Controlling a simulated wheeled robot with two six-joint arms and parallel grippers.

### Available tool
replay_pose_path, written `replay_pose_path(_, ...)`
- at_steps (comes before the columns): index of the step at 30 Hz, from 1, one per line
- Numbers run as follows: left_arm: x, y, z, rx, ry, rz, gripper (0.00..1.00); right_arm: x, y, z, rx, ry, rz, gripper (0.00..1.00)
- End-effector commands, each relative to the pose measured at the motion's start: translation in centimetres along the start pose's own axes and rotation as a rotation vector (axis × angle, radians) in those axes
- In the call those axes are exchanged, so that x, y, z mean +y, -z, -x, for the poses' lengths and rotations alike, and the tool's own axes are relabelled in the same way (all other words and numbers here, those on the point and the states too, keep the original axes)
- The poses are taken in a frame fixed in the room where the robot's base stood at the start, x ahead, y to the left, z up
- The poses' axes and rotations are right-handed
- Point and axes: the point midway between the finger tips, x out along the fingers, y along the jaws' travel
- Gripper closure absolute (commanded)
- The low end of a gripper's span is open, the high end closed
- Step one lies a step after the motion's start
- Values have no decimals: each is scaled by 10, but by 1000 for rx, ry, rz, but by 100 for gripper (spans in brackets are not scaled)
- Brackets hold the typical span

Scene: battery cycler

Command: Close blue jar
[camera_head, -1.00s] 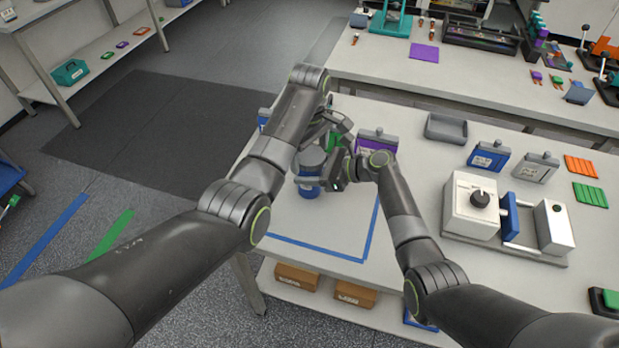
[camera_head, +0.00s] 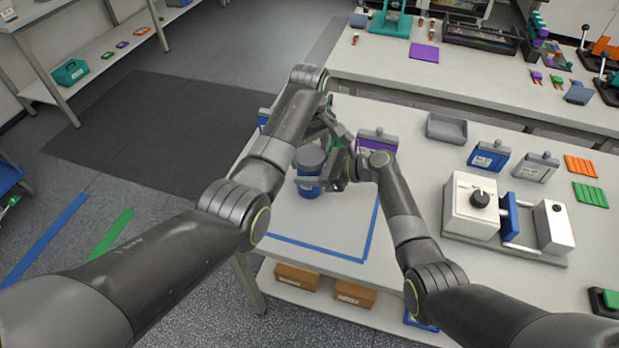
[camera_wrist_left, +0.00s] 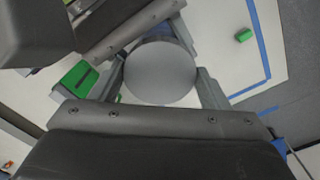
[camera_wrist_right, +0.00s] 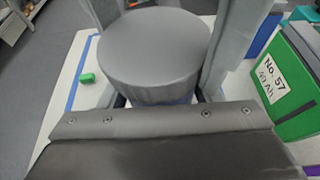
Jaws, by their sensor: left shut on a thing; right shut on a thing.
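The blue jar (camera_head: 309,189) stands upright on the near left part of the table, with its round grey lid (camera_head: 311,159) on top. In the left wrist view the lid (camera_wrist_left: 160,73) sits between the fingers of my left gripper (camera_wrist_left: 158,82), which is shut on it. My right gripper (camera_wrist_right: 160,90) is shut around the jar from the side, lower down. In the right wrist view the lid (camera_wrist_right: 154,45) looks level, and only a sliver of blue body shows below it. My wrists hide part of the jar, and whether lid and jar are fully seated cannot be told.
Blue tape (camera_head: 320,252) outlines the jar's area at the table's front left. A grey tray (camera_head: 446,128) and a white device (camera_head: 470,208) are farther right. The front of the taped area is clear.

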Motion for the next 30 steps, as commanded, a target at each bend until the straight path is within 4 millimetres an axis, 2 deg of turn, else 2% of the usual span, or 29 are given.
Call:
replay_pose_path(1, 0, 0, 0, 0, 1, 1, 29, 0, 1, 0, 1, 1, 0, 100)
replay_pose_path(6, 0, 0, 0, 0, 1, 2, 9, 0, 1, 0, 1, 1, 0, 100)
replay_pose_path(14, 1, 0, 3, 1, -2, 1, 9, 0, 0, 0, 1, 0, 0, 100)
replay_pose_path(24, 1, 0, 42, 1, -2, 1, 9, 0, 1, 0, 1, -1, -1, 100)
replay_pose_path(30, 0, 0, 46, 0, 0, 2, 9, 0, 0, 0, 1, 0, -1, 100)
